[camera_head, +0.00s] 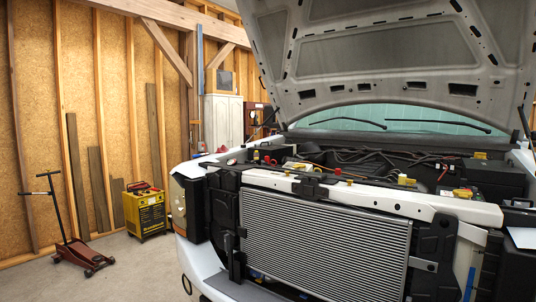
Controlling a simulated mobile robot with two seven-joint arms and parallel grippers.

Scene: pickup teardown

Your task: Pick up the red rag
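I cannot make out a red rag for certain in the head view. A small red and dark item (138,186) lies on top of the yellow machine (146,213) at the left, but it is too small to identify. Small red parts (268,160) also show in the engine bay near its left side. Neither of my grippers is in view.
A white pickup with its hood (380,60) raised fills the right side, its radiator (325,245) exposed at the front. A dark red floor jack (80,255) stands at the lower left. Planks lean on the wooden wall. The concrete floor (135,270) between jack and truck is clear.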

